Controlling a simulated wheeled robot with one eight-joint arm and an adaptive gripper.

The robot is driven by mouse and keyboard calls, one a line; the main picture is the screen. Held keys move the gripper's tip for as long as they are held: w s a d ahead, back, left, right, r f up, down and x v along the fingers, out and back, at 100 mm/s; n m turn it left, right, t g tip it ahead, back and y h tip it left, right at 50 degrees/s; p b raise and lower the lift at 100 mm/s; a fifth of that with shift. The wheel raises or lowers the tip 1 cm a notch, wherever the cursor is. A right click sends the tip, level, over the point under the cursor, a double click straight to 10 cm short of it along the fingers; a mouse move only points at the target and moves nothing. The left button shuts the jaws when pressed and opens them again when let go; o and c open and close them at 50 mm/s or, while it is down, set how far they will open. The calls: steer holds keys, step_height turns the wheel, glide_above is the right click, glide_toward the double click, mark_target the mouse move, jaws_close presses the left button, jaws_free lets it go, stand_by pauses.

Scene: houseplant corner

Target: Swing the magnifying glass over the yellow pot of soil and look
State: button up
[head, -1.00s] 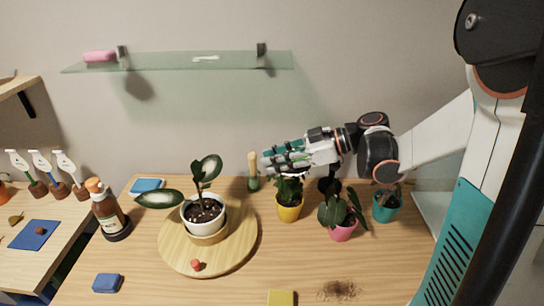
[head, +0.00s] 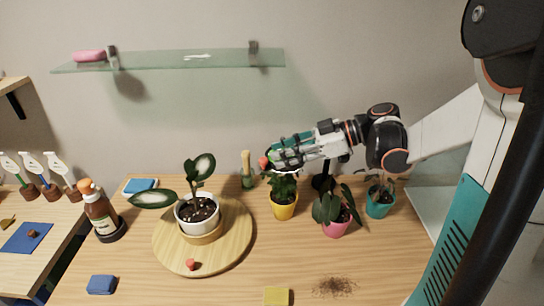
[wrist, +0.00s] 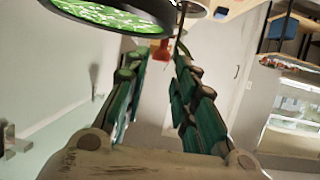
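The yellow pot (head: 284,211) holds a leafy plant and stands upright on the wooden table, left of the pink pot. My gripper (head: 271,158) is above and behind this plant, pointing left. In the wrist view my teal-padded fingers (wrist: 160,55) are apart. A red-orange knob (wrist: 162,49) shows between and beyond their tips; I cannot tell whether they touch it. It also shows at the gripper's tip in the head view (head: 263,162). The magnifying glass (wrist: 118,14) crosses the top of the wrist view, green leaves in its lens. My gripper partly hides it in the head view.
A pink pot (head: 336,227) and a teal pot (head: 380,205) stand to the right. A potted plant (head: 197,214) stands on a round wooden board (head: 165,250). A glass shelf (head: 180,62) is on the wall. Spilled soil (head: 335,287) and a yellow block (head: 276,297) lie in front.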

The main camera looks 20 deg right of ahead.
steer(key=v, duration=0.8)
stand_by(2.1)
steer(key=o, duration=0.3)
